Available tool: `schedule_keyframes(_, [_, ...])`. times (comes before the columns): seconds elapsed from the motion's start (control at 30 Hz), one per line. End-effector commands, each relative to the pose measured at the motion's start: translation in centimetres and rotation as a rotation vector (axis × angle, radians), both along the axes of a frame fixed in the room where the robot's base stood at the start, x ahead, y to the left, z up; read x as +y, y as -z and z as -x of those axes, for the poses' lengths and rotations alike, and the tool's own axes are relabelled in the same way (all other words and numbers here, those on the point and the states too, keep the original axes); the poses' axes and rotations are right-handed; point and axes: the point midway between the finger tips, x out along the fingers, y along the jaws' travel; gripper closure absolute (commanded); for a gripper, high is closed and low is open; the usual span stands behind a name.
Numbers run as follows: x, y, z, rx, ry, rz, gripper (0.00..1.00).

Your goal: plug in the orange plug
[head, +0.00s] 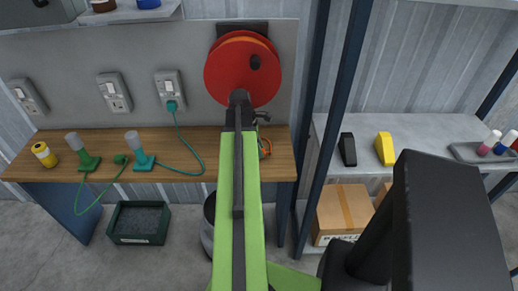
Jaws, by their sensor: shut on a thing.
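My green arm reaches away from me to the bench, and its dark end, my gripper (260,118), is at the bench's right end, below the red reel. The gripper is small and partly hidden by my arm, and it is shut. An orange cord (266,148) shows just under it; the orange plug itself is not clearly visible. Three wall sockets are on the grey panel: left (27,96), middle (115,92) and right (171,90). A teal plug (172,105) sits in the right socket. The left and middle sockets look empty.
A green plug (120,158) and cord lie on the wooden bench (222,170) by a green device (84,152) and a teal device (138,152). A yellow can (44,154) stands at left. A red reel (242,72) hangs on the panel. Dark posts (345,95) stand right of the bench.

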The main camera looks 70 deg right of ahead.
Motion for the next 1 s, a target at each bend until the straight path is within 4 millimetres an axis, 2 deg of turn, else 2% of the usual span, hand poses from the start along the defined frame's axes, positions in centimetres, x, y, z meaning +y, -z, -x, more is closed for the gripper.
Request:
schedule_keyframes(0.03, [0.0,-1.5,0.0,0.000,0.000,0.000,1.00])
schedule_keyframes(0.17, [0.0,-4.1,0.2,0.000,0.001,0.000,1.00])
schedule_keyframes(0.2, [0.2,-4.2,1.4,0.000,0.002,0.000,1.00])
schedule_keyframes(0.5, [0.6,-8.1,8.0,0.000,0.003,0.000,1.00])
schedule_keyframes(0.7, [0.6,-9.4,10.7,0.000,0.001,0.000,1.00])
schedule_keyframes(1.0, [0.6,-9.7,11.7,0.000,0.000,0.001,1.00])
